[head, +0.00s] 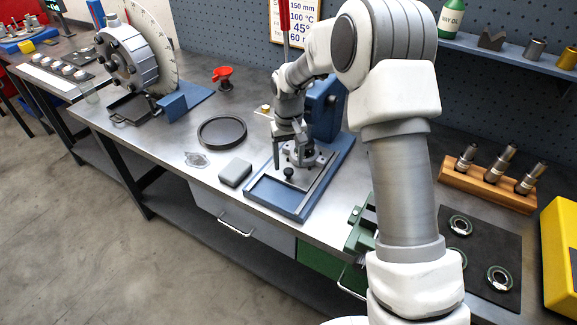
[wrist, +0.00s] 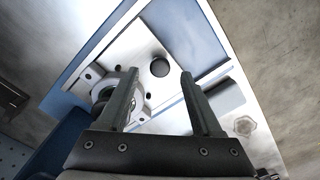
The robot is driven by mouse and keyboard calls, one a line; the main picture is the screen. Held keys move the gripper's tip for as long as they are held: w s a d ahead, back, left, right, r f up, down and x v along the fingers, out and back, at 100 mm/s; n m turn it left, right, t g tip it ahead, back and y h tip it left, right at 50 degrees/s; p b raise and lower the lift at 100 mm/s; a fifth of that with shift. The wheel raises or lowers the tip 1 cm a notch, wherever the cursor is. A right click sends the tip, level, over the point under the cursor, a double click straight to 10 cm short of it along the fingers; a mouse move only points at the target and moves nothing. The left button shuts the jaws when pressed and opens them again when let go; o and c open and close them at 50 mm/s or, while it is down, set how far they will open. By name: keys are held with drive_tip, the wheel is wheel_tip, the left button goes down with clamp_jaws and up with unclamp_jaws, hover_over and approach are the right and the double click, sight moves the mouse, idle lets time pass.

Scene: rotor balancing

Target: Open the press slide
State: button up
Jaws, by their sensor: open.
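The press (head: 325,110) is blue and stands on a blue base (head: 297,207) on the bench. A pale metal slide plate (wrist: 120,48) with a round black knob (wrist: 159,68) lies on the base; the knob also shows in the head view (head: 289,173). A metal fixture with a round centre (head: 302,153) sits behind the knob. My gripper (wrist: 158,80) is open and points down over the plate. In the wrist view the knob appears between the two fingertips, just beyond them. I cannot tell the height gap, and nothing is held.
Left of the press are a grey block (head: 235,172), a round black tray (head: 222,131) and a clear piece (head: 197,159). A green vise (head: 361,232) stands to the right, partly behind my arm. A blue recessed area of the base lies bare in front of the plate.

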drive_tip(key=shift+f, duration=1.4)
clamp_jaws()
idle(0.4)
